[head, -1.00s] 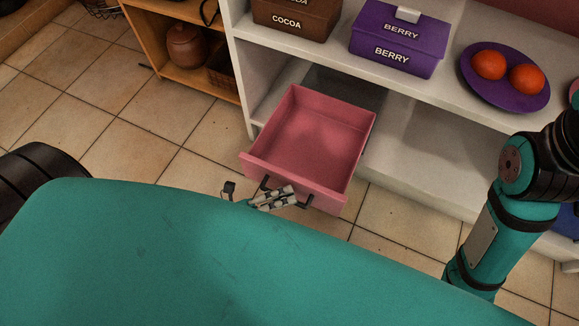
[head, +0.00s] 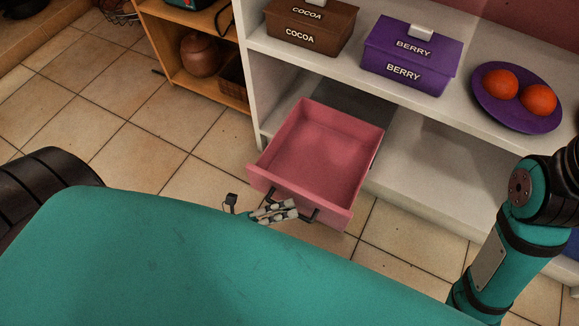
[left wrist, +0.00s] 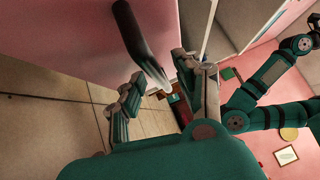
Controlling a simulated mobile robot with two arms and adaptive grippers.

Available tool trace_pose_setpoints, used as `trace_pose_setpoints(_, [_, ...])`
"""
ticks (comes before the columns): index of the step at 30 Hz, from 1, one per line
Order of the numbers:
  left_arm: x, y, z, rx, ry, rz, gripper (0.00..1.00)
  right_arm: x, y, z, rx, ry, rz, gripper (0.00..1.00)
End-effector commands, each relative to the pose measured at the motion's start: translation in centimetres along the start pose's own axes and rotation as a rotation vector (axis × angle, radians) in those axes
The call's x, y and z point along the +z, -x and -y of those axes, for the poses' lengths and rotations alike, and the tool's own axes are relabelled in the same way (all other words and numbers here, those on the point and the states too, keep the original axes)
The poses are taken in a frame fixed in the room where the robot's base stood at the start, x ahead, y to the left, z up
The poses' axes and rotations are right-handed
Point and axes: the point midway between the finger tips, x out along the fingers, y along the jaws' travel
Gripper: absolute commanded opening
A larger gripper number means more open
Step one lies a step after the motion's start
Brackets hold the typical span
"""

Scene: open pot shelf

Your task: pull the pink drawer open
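The pink drawer (head: 317,160) sticks out well open from the lower part of the white shelf, and its inside looks empty. Its dark bar handle (head: 312,215) is on the front panel. My left gripper (head: 280,210) is at this handle, partly hidden in the head view behind my teal body. My right gripper is not seen; only part of that arm shows at right.
A brown COCOA box (head: 308,28), a purple BERRY box (head: 408,55) and a purple plate (head: 498,113) with two orange fruits stand on the shelf (head: 450,97) above. A wooden cabinet (head: 205,85) stands to the left. The tiled floor (head: 165,130) left of the drawer is clear.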

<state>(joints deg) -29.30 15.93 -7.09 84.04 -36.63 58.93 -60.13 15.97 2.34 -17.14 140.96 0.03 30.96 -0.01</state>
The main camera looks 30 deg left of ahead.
Motion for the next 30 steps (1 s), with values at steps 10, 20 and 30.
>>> trace_pose_setpoints(10, [0.0,7.2,-0.1,0.007,0.001,0.000,0.34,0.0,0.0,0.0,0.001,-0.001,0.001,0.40])
trace_pose_setpoints(20, [0.0,11.0,-0.1,0.005,0.000,0.000,0.34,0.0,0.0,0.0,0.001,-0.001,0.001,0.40])
trace_pose_setpoints(30, [0.0,11.2,-0.1,0.004,-0.001,0.000,0.34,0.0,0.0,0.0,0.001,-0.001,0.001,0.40])
